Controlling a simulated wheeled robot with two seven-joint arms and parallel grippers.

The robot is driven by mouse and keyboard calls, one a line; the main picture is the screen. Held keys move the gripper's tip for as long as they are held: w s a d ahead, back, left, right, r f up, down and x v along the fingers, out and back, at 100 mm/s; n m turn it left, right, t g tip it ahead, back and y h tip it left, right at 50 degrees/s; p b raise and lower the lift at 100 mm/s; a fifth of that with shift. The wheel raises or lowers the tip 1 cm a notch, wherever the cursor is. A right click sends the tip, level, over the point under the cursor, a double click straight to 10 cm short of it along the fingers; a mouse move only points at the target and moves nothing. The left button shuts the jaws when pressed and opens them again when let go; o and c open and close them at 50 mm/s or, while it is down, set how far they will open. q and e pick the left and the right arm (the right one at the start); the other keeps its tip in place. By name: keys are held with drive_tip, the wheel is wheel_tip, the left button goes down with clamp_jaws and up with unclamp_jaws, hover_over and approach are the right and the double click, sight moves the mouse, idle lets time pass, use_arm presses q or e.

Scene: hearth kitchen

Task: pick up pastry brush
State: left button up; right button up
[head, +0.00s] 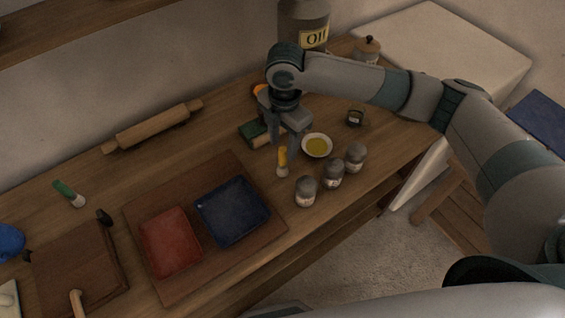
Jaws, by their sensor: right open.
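A small brush with a yellow handle and pale bristles (282,169) is at the middle of the wooden counter, its bristle end toward the front edge. A second brush with a green handle (65,189) and pale bristles lies at the far left. Which of the two is the pastry brush I cannot tell for sure. My right gripper (285,153) is open and points down at the yellow-handled brush, its fingers close around or just above the handle. Whether they touch it I cannot tell. The handle's far end is partly hidden by the gripper. My left gripper is not in view.
A bowl of yellow liquid (317,146) and several grey jars (333,174) stand close to the right of the brush. A green block-like item (254,133) is behind. A board (273,217) with red and blue trays lies front left. A rolling pin (153,127) is near the wall.

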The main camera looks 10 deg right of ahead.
sight(283, 160)
drive_tip(key=shift+f, duration=0.55)
drive_tip(key=shift+s+f+p, duration=0.15)
drive_tip(key=shift+f+p, duration=0.25)
drive_tip(key=shift+p, duration=0.05)
drive_tip(key=f, duration=0.1)
drive_tip(key=f+p, duration=0.2)
drive_tip(key=shift+s+a+f, duration=0.15)
drive_tip(key=shift+s+f, duration=0.15)
drive_tip(key=shift+f, duration=0.4)
drive_tip(key=shift+c, duration=0.7)
clamp_jaws()
